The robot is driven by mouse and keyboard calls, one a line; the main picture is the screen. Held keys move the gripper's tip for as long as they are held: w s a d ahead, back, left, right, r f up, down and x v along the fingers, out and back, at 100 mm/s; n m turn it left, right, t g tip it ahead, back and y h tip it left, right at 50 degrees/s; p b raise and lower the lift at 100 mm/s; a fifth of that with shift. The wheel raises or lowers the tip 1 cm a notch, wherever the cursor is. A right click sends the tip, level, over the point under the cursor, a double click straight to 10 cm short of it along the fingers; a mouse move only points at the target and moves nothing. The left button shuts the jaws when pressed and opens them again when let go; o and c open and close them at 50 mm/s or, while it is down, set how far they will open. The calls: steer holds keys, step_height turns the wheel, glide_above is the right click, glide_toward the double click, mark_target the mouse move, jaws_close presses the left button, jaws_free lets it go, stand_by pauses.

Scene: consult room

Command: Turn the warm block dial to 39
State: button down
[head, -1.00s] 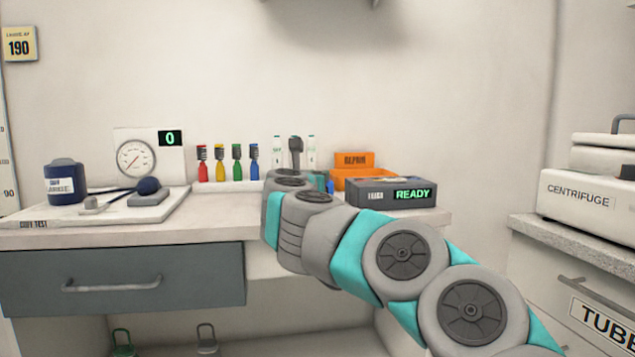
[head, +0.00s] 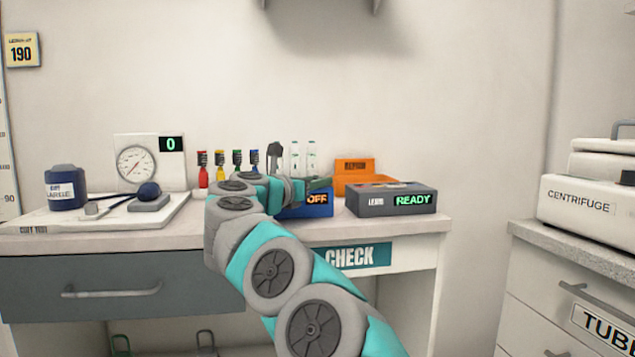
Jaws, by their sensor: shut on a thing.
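The warm block is a blue box (head: 318,211) on the counter, its orange display reading OFF. Its left part is hidden behind my arm. My gripper (head: 298,188) is at the top of the block, mostly hidden by my own wrist. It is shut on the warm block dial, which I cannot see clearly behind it. No number shows on the block's display.
Right of the block stand a grey box reading READY (head: 392,200) and an orange bin (head: 354,178). Several coloured tubes (head: 220,172) stand behind my arm. A gauge (head: 136,163) and a blue jar (head: 65,187) are at left. A centrifuge (head: 580,205) is far right.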

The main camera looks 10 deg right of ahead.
steer(key=shift+r, duration=0.1)
steer(key=c, duration=0.7)
jaws_free()
